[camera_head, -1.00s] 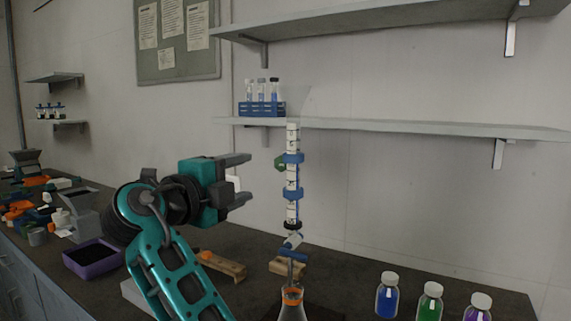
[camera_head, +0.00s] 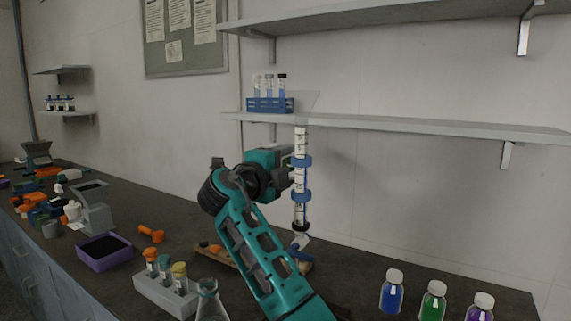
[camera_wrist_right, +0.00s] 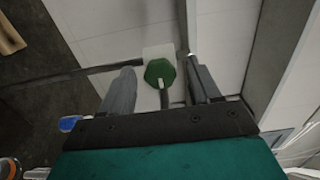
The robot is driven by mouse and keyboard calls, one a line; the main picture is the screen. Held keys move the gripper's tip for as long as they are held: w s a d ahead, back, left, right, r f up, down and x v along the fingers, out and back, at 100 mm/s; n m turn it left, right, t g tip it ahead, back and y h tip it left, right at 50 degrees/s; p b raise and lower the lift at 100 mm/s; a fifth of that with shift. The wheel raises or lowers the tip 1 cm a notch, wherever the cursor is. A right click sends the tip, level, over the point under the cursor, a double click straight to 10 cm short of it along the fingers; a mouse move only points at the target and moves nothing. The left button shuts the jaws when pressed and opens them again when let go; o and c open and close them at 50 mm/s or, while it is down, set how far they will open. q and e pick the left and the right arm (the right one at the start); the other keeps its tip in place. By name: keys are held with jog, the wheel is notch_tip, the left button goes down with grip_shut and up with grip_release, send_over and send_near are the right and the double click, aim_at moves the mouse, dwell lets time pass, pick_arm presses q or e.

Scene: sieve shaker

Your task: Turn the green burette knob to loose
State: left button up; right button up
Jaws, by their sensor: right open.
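The green knob (camera_wrist_right: 160,73) shows in the right wrist view between the two fingers of my right gripper (camera_wrist_right: 160,66), which is open. The fingers lie on either side of the knob, with visible gaps. In the head view my right gripper (camera_head: 291,170) is at the left side of the burette's upper part and hides the knob. My left gripper is not in view.
A shelf with a blue test tube rack (camera_head: 270,104) is above and behind. Bottles with blue, green and purple contents (camera_head: 434,302) stand at front right. A white vial rack (camera_head: 150,288), a glass flask (camera_head: 208,303) and a purple tray (camera_head: 104,262) are at left.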

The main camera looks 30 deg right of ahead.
jog(key=c, duration=1)
jog(key=n+b, duration=0.3)
jog(key=n, duration=0.1)
jog(key=shift+b, duration=0.35)
jog(key=o, duration=1)
